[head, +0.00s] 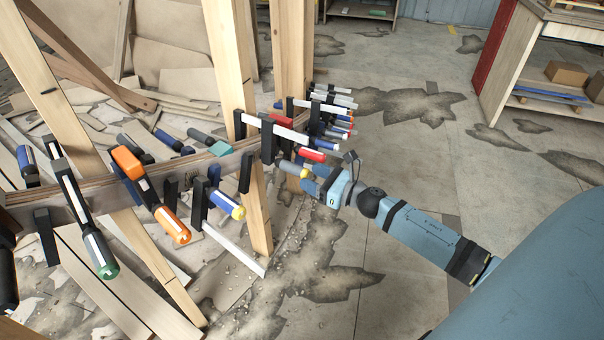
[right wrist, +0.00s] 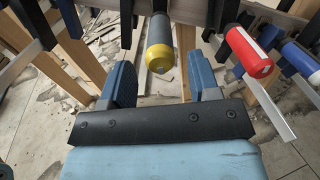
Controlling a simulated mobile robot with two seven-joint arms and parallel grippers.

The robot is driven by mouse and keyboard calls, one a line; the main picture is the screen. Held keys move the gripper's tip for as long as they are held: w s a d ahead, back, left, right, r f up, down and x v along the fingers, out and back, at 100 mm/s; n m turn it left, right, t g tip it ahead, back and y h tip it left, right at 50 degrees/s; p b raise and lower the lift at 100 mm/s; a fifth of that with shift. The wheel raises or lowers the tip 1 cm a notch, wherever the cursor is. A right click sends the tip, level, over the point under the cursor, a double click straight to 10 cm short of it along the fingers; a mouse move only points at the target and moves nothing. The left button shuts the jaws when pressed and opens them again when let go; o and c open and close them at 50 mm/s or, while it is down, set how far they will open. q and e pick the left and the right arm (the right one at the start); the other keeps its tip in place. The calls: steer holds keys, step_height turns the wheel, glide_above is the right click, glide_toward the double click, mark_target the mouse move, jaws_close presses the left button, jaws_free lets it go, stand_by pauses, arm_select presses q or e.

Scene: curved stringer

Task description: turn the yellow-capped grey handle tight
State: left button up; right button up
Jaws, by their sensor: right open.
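The yellow-capped grey handle (right wrist: 160,48) hangs in the upper middle of the right wrist view, its yellow end toward me. In the head view the handle (head: 291,168) shows just left of my right gripper. My right gripper (head: 310,180) is open, with its two blue fingers on either side of the handle's end in the right wrist view (right wrist: 160,85). The handle's end lies between and slightly beyond the fingertips, and no contact shows. The handle's far end is hidden among dark clamp parts. My left gripper is not in view.
A red handle (right wrist: 248,52) and a blue handle (right wrist: 299,60) stand close on the right in the wrist view. More clamps line the curved wooden stringer (head: 120,184), including an orange one (head: 150,195). Wooden posts (head: 236,90) stand behind. Floor at right is open.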

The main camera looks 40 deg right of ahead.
mark_target(302, 172)
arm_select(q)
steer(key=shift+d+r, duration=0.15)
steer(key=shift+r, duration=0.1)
arm_select(e)
steer(key=shift+x, duration=1.85)
steer(key=c, duration=0.9)
